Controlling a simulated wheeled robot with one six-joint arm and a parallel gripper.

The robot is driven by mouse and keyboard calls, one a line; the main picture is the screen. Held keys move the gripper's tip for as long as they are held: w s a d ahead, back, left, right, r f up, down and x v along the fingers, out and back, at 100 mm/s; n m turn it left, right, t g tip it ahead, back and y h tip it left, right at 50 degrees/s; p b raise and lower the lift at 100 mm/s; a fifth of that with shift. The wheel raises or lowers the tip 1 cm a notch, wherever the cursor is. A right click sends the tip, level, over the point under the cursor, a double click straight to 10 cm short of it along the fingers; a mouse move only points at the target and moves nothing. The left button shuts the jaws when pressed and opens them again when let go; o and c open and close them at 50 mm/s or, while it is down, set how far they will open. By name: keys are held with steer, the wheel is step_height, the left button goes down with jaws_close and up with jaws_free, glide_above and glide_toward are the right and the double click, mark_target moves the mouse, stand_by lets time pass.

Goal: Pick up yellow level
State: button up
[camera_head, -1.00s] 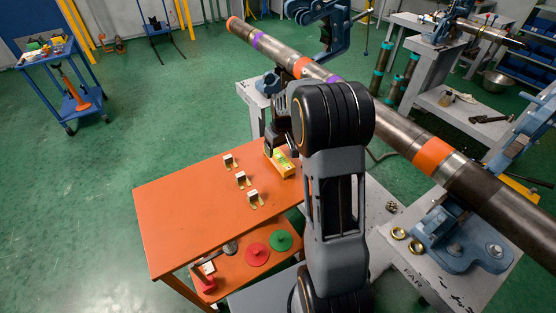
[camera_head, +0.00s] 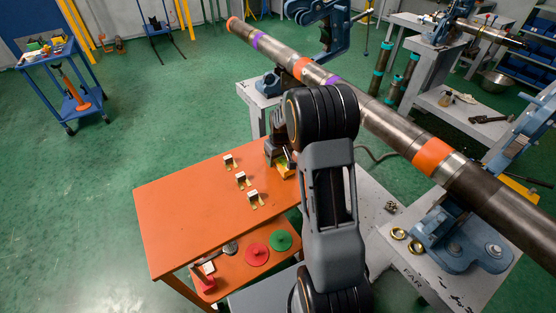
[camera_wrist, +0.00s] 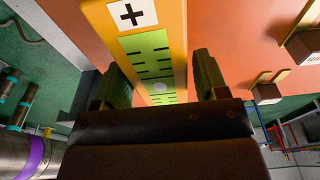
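The yellow level (camera_head: 284,171) lies on the orange table (camera_head: 190,215) near its back right edge, partly hidden by my gripper and arm in the head view. In the wrist view the level (camera_wrist: 177,25) shows its green panels with black marks and a white label with a black plus. My gripper (camera_wrist: 163,85) is open, with one finger on each side of the level's near end. In the head view my gripper (camera_head: 278,155) is low over the level. I cannot tell whether the fingers touch it.
Several small white-and-brown blocks on brass brackets (camera_head: 241,178) stand in a row left of the level. A long steel pipe (camera_head: 385,125) with orange and purple bands runs behind, held in blue vises (camera_head: 460,235). The table's left part is clear.

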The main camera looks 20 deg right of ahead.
steer(key=c, duration=0.9)
steer(key=shift+c, duration=0.3)
steer(key=shift+r, duration=0.2)
